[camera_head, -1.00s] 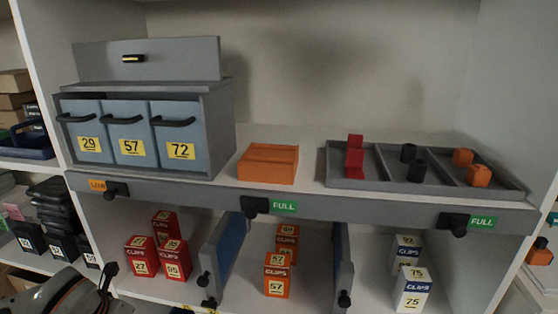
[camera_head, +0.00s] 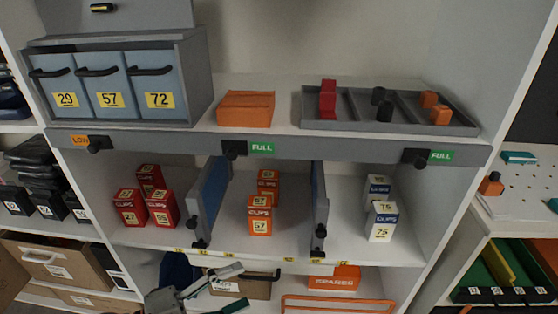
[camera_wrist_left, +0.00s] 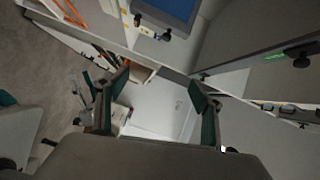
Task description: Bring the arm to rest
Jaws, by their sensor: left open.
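My left gripper (camera_head: 240,287) is low in the head view, in front of the lower shelf, with its arm coming up from the bottom edge. In the left wrist view its two dark green-padded fingers (camera_wrist_left: 160,80) stand wide apart with nothing between them. It touches no carton that I can see. My right gripper is in neither view.
The middle shelf holds red (camera_head: 129,207), orange (camera_head: 259,222) and white (camera_head: 382,222) clip cartons, split by dividers (camera_head: 208,200). Above are blue drawers (camera_head: 108,92), an orange block (camera_head: 245,108) and a grey tray (camera_head: 345,124). An orange SPARES box (camera_head: 334,279) sits below.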

